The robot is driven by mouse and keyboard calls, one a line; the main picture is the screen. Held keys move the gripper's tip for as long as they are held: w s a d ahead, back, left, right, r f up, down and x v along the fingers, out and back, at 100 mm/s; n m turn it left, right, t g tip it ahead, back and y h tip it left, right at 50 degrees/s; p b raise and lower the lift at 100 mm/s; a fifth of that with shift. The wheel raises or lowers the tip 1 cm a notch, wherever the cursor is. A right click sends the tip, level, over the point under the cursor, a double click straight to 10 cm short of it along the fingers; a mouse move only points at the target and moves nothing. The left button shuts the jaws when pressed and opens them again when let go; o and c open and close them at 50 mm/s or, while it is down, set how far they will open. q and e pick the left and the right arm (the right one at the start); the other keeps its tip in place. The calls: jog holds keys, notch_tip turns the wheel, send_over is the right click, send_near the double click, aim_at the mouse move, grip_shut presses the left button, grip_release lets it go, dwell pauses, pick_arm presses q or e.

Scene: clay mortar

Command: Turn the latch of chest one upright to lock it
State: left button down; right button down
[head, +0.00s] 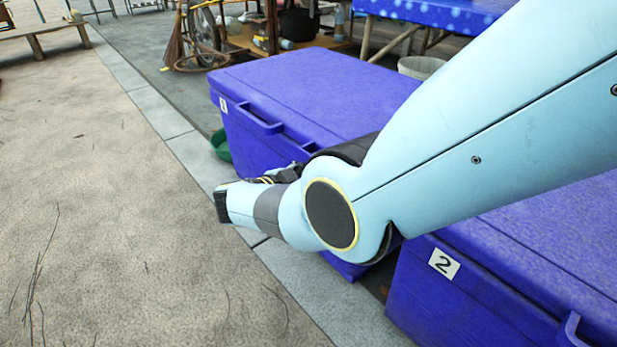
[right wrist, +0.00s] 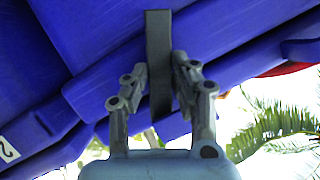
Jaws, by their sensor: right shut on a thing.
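Chest one (head: 305,88) is a blue lidded box with a "1" label in the head view, its lid down. My right arm covers part of its front, and the latch is hidden there. In the right wrist view, the latch is a flat dark bar (right wrist: 158,25) on the blue chest. It crosses the lid's edge at a slant, not square to it. My right gripper (right wrist: 160,72) is shut on this bar, one finger on each side. In the head view only small dark parts of that gripper show behind my wrist. My left gripper is not in view.
Chest two (head: 540,255), labelled "2", stands close on the right of chest one. A green bowl (head: 220,145) is by chest one's left side. A blue-covered table (head: 435,12) and a white bucket (head: 420,67) are behind. The sandy ground (head: 110,220) at left is mostly clear.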

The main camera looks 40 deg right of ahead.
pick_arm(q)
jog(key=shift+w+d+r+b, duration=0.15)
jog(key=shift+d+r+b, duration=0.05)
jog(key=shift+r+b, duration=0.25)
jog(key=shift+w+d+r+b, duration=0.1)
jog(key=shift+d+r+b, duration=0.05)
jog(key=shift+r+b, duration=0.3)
pick_arm(e)
jog(key=n+g, duration=0.2)
jog(key=n, duration=0.1)
jog(key=shift+w+a+n, duration=0.1)
jog(key=shift+w+n, duration=0.05)
jog(key=shift+n, duration=0.15)
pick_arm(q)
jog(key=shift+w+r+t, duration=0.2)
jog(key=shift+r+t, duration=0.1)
pick_arm(e)
jog(key=shift+g, duration=0.3)
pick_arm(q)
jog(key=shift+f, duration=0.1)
pick_arm(e)
jog(key=c, duration=1.1)
grip_release()
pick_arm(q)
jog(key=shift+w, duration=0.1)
pick_arm(e)
jog(key=v, duration=0.7)
jog(key=shift+a+r, duration=0.15)
jog(key=shift+a, duration=0.05)
